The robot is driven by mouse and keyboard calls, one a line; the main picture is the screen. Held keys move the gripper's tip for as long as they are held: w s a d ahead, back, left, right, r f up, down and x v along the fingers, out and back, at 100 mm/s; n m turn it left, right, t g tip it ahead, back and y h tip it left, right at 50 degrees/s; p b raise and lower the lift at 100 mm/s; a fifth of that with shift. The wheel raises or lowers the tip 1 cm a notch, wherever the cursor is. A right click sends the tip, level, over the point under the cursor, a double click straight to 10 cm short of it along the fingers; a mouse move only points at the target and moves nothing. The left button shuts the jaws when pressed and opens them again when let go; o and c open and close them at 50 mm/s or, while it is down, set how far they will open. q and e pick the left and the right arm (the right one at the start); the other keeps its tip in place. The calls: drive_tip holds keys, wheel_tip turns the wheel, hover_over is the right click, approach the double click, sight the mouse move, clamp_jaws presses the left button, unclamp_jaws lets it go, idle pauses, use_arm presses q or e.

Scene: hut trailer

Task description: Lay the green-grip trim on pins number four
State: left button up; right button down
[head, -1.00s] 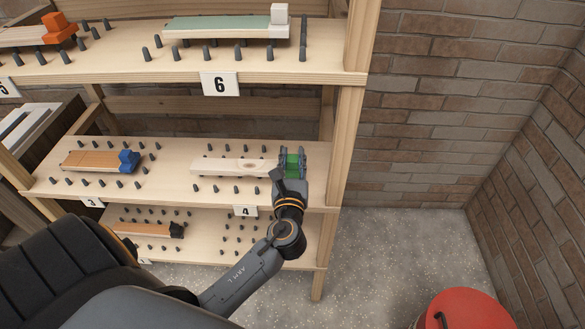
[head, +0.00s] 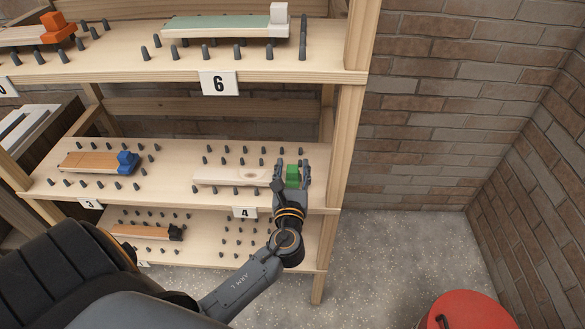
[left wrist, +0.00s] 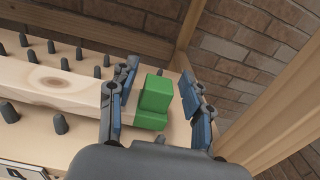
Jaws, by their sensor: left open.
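The trim (head: 225,176) is a pale wooden strip with a knot and a green block grip (head: 292,176) at its right end. It lies lengthwise over the shelf labelled 4 (head: 245,212), near the front edge. Dark pins show behind it, and in the left wrist view pins also show on its near side. I cannot tell whether it rests on pins. My left gripper (head: 292,170) is open around the green grip (left wrist: 155,98). In the left wrist view, the left finger is close beside the grip; the right finger stands apart from it. My right gripper is not in view.
A blue-grip trim (head: 95,161) lies by label 3 (head: 90,204). A dark-grip trim (head: 140,231) is on the lower shelf. The number 6 shelf (head: 130,70) overhangs above. A wooden post (head: 342,140) stands close right of my gripper. A red lid (head: 470,310) is at lower right.

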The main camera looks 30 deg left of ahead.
use_arm(q)
drive_tip(key=shift+r, duration=0.15)
drive_tip(key=shift+s+d, duration=0.15)
drive_tip(key=shift+s, duration=0.1)
drive_tip(key=b+v, duration=0.1)
drive_tip(key=v, duration=1)
drive_tip(key=s+d+f+n+g+h, duration=0.1)
drive_tip(key=s+f+n+g+h, duration=0.15)
drive_tip(key=f, duration=0.85)
drive_tip(key=s+d+f+n+g+h, duration=0.2)
drive_tip(key=s+f+n, duration=0.1)
drive_tip(key=f, duration=0.9)
drive_tip(key=s+d+f+n+g+h, duration=0.1)
drive_tip(key=s+f+n+g+h, duration=0.15)
drive_tip(key=f, duration=0.85)
drive_tip(key=s+f+n+g+h, duration=0.1)
drive_tip(key=s+f+n+g, duration=0.2)
drive_tip(key=s+f+n, duration=0.6)
drive_tip(key=s+a+f+n+g+h, duration=0.1)
drive_tip(key=s+f+n+g, duration=0.3)
drive_tip(key=s+f+n, duration=0.6)
drive_tip(key=s, duration=0.7)
drive_tip(key=shift+f, duration=0.35)
